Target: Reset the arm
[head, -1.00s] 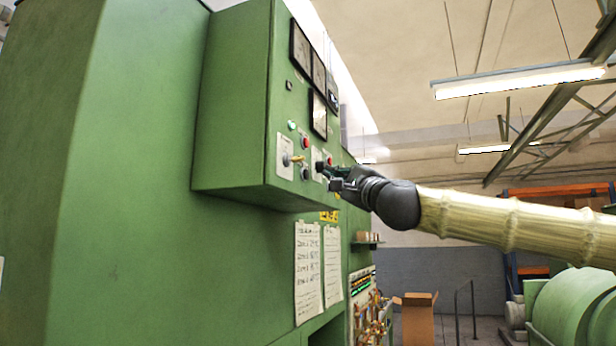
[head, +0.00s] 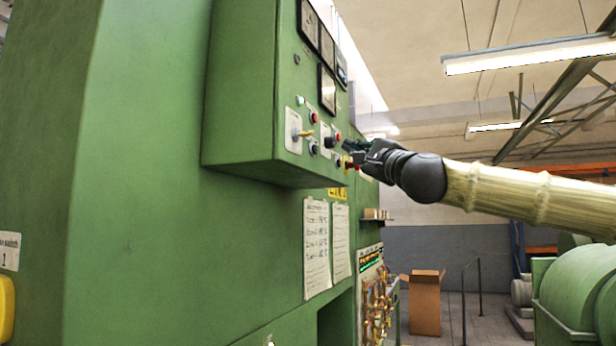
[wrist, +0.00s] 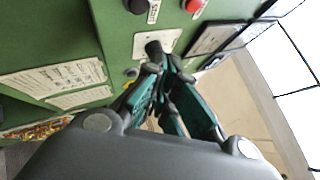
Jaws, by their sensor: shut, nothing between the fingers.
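My gripper (head: 355,150) is shut and empty, close to the face of a green control box (head: 240,120). My arm reaches in from the right of the head view. The box carries a lever switch (head: 305,134), a red button (head: 313,117) and dark knobs, some partly hidden by my gripper. In the wrist view my gripper's green-padded fingers (wrist: 160,75) are together. Their tips are by a black knob (wrist: 153,48) on a white plate; I cannot tell whether they touch it. A red button (wrist: 193,5) lies above.
Gauges (head: 327,90) line the box above the controls. Paper sheets (head: 316,245) hang on the green machine below. A cardboard box (head: 425,305) stands on the floor. A green drum-shaped machine (head: 585,290) is at right.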

